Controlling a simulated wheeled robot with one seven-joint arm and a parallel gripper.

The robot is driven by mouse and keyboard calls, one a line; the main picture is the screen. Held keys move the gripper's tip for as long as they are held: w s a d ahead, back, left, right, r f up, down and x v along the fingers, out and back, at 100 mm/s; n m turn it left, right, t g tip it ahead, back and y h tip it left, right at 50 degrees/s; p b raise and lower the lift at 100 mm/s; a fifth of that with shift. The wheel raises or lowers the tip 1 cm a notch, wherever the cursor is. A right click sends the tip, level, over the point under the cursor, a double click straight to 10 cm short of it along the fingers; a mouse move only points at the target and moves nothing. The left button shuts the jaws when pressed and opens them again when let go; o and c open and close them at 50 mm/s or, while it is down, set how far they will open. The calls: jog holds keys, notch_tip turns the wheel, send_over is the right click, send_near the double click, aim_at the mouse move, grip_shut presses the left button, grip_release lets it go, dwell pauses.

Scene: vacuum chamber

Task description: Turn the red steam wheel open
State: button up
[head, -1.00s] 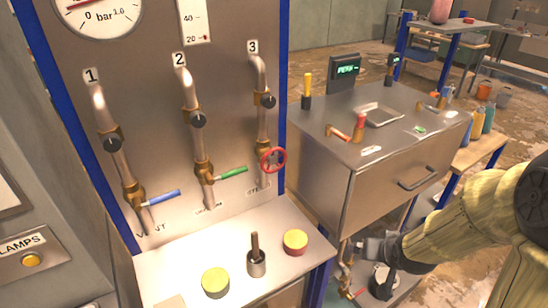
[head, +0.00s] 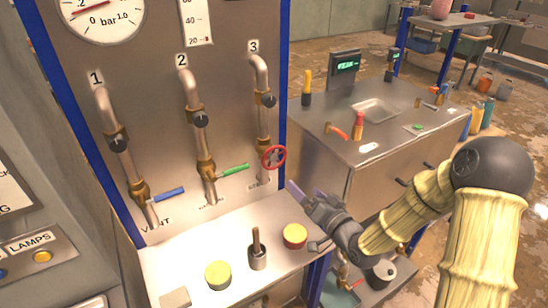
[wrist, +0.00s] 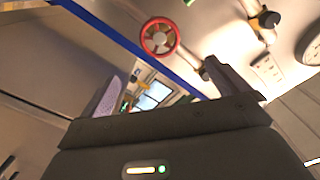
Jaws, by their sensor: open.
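The red steam wheel (head: 273,157) is mounted on pipe 3, at the right side of the steel panel in the head view. In the wrist view the wheel (wrist: 160,36) shows at the top, beyond and between the fingers. My gripper (head: 306,194) is right of and below the wheel in the head view, apart from it. In the wrist view my gripper (wrist: 168,92) has its two fingers spread wide with nothing between them.
Pipe 2 has a green lever (head: 235,169) and pipe 1 a blue lever (head: 169,194). A steel cabinet (head: 390,160) stands to the right. A blue post (head: 284,110) edges the panel beside the wheel.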

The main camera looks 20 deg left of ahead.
aim_at(276, 159)
jog(key=shift+a, duration=0.1)
jog(key=p+x, duration=0.6)
jog(key=x, duration=1.1)
jog(key=shift+w, duration=0.25)
jog(key=c, duration=0.9)
